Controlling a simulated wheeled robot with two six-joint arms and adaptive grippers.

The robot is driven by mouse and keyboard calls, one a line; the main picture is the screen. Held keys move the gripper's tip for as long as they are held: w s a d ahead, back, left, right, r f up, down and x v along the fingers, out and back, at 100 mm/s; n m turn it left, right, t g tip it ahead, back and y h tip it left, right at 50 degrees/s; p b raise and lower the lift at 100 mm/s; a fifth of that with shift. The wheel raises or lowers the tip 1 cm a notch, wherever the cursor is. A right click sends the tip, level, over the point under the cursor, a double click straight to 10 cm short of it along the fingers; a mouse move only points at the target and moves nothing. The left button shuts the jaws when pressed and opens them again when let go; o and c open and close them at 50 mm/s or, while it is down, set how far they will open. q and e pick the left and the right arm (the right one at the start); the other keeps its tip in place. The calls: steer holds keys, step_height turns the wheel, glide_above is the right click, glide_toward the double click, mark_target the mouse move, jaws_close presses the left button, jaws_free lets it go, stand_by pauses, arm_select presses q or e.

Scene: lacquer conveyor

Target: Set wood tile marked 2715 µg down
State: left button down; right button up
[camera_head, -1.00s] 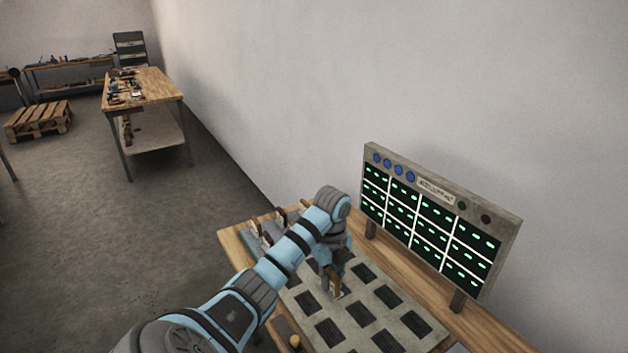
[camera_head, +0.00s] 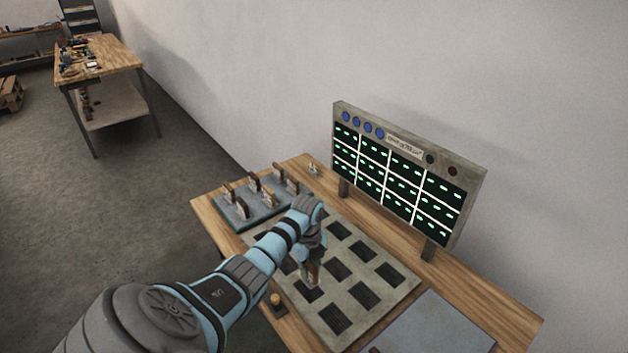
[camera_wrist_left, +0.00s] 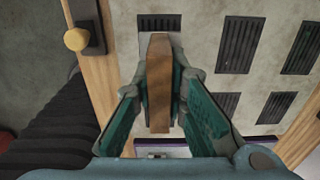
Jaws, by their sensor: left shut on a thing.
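My left gripper (camera_head: 311,268) is shut on a wood tile (camera_head: 312,273), which hangs upright over the grey slotted board (camera_head: 352,284). In the left wrist view the brown tile (camera_wrist_left: 158,85) stands between the two fingers (camera_wrist_left: 160,95), seen edge-on. Its far end overlaps the area just below a dark slot (camera_wrist_left: 160,23). Its marking cannot be read. I cannot tell whether the tile touches the board. My right gripper is not in view.
A grey-blue tray (camera_head: 243,222) with several upright tiles is at the table's back left. A display panel (camera_head: 405,170) with green marks stands behind the board. A yellow knob (camera_head: 275,298) is at the front left, a flat grey-blue plate (camera_head: 435,325) at the right.

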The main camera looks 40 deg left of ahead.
mark_target(308, 281)
arm_select(q)
step_height(308, 281, down, 5)
steer(key=b, duration=0.3)
steer(key=shift+f+b, duration=0.1)
steer(key=shift+b, duration=0.25)
steer(key=shift+s+f+b, duration=0.1)
steer(key=shift+f+b, duration=0.25)
steer(key=shift+r, duration=0.4)
steer(key=c, duration=2.1)
jaws_free()
steer(key=shift+f, duration=0.2)
steer(key=o, duration=0.5)
steer(key=shift+r+p, duration=0.15)
steer(key=shift+p, duration=0.15)
